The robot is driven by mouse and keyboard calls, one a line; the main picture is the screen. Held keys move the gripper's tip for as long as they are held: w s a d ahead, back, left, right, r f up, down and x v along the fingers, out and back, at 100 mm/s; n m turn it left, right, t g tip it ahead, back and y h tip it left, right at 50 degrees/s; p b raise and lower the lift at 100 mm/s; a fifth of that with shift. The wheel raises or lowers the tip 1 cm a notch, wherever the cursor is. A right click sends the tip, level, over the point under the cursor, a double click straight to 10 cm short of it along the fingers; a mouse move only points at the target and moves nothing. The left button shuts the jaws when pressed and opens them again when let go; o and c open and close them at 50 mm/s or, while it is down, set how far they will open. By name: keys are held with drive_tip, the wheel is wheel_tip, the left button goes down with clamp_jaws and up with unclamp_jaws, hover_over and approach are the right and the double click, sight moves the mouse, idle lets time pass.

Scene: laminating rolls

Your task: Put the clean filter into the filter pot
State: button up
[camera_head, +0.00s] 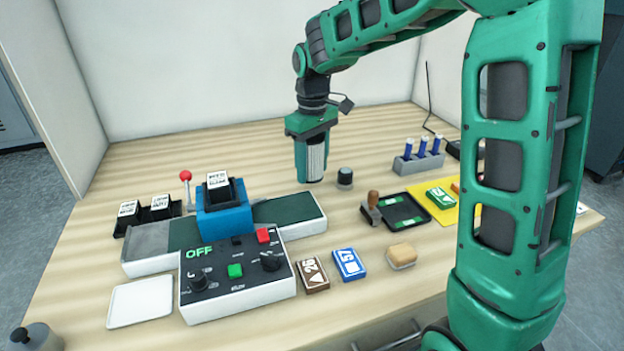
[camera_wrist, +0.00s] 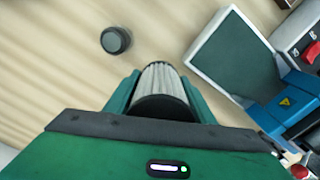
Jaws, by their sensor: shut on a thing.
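My gripper (camera_head: 311,150) is shut on a pale pleated cylindrical filter (camera_head: 317,164), held upright above the back middle of the table. In the wrist view the filter (camera_wrist: 161,80) sits between the two green fingers, its dark end cap towards the camera. A short dark round piece (camera_head: 345,178) stands on the table just right of the filter; it also shows in the wrist view (camera_wrist: 116,40), apart from the fingers. A grey metal pot-like cylinder with a knob (camera_head: 36,338) is partly cut off at the lower left. I cannot tell which of these is the filter pot.
The laminating machine with its blue housing (camera_head: 224,221) and control panel (camera_head: 236,281) showing OFF stands left of the gripper. A rack of blue tubes (camera_head: 418,163), a dark tray (camera_head: 404,211) and a yellow mat (camera_head: 441,209) lie right. Wood around the dark piece is clear.

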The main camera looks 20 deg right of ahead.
sight(315, 137)
drive_tip(key=shift+w+d+f, duration=0.3)
drive_tip(key=shift+d+f, duration=0.05)
drive_tip(key=shift+f, duration=1.95)
drive_tip(key=o, duration=1.2)
drive_tip(key=shift+f, duration=0.1)
drive_tip(key=shift+c, duration=0.2)
wheel_tip(315, 137, up, 12)
drive_tip(key=shift+r, duration=0.15)
